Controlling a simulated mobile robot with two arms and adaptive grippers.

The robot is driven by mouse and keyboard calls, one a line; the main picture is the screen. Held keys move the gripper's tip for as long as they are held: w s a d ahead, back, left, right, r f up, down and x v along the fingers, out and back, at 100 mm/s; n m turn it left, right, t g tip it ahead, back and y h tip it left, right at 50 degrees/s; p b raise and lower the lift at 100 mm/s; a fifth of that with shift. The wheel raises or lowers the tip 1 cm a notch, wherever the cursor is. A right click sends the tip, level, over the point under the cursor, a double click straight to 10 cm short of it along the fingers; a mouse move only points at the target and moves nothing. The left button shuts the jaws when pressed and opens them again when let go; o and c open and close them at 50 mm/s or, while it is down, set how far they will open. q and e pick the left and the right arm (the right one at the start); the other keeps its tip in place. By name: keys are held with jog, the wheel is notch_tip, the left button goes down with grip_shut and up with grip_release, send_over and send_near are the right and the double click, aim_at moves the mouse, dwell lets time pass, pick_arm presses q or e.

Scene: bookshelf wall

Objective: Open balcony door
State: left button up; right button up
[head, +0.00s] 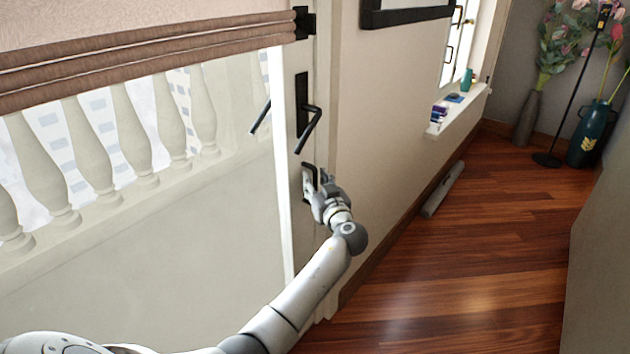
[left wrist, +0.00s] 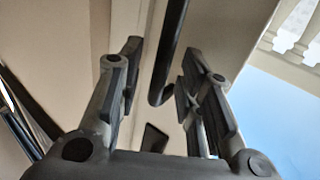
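The balcony door (head: 180,215) is a pale panel with a large glass pane, at the left of the head view. I cannot tell whether it is fully closed. Its black lever handle (head: 304,118) sits on a dark plate near the door's right edge. A second dark plate (head: 307,183) is below it. My left gripper (head: 318,184) is at this lower plate, under the lever. In the left wrist view, my left gripper (left wrist: 162,62) has its fingers apart, with a black bar of the handle (left wrist: 168,50) showing between or beyond them. Contact is unclear. My right gripper is not in view.
A brown folded blind (head: 150,55) hangs over the top of the glass. A window sill (head: 458,108) with small items juts out at the right. A grey bar (head: 443,190) lies along the wall. Vases of flowers (head: 590,135) stand in the far corner. The wooden floor (head: 470,250) is otherwise open.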

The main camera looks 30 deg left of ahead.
pick_arm(q)
jog(key=shift+w+a, duration=0.35)
jog(key=shift+a, duration=0.1)
grip_shut()
